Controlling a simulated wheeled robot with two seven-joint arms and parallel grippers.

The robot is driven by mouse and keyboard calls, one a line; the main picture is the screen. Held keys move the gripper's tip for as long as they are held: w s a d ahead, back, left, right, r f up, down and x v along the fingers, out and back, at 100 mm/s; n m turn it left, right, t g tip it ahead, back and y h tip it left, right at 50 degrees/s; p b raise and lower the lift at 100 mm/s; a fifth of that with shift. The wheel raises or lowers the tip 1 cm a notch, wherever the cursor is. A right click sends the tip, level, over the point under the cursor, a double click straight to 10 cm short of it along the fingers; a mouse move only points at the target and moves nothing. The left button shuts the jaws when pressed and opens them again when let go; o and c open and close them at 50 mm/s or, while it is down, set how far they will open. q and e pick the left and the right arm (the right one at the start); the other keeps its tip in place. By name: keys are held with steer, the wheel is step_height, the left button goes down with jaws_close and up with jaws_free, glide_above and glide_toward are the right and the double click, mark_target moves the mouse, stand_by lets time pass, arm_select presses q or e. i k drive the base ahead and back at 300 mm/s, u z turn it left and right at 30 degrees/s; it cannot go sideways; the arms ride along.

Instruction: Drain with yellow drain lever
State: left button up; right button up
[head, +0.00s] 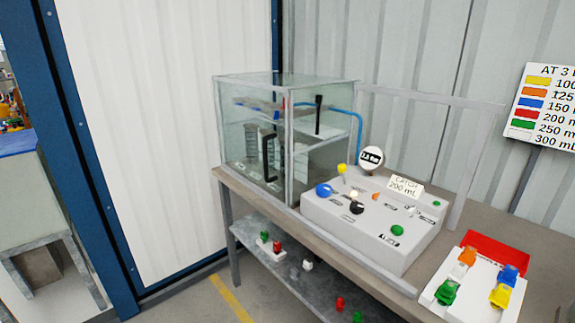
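A yellow ball-topped lever (342,169) stands upright at the back left of a white control box (345,236) on the bench; I take it as the yellow drain lever. In front of it are a blue knob (324,190), a black knob (356,208) and a small white knob (353,195). An orange knob (375,195) is to their right. A card (404,187) reads "CATCH 200 mL". A round gauge (371,158) stands behind; its reading is too small to tell. Neither of my grippers is in view.
A glass cabinet (252,140) with black handles stands left of the box. A white tray (453,314) with coloured pieces and a red bin (497,252) lie at right. A lower shelf (265,240) holds small items. A volume colour chart (546,105) stands behind.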

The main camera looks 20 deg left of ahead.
mark_target(343, 169)
steer(key=u, duration=0.15)
steer(key=i, duration=1.3)
steer(key=z, duration=0.3)
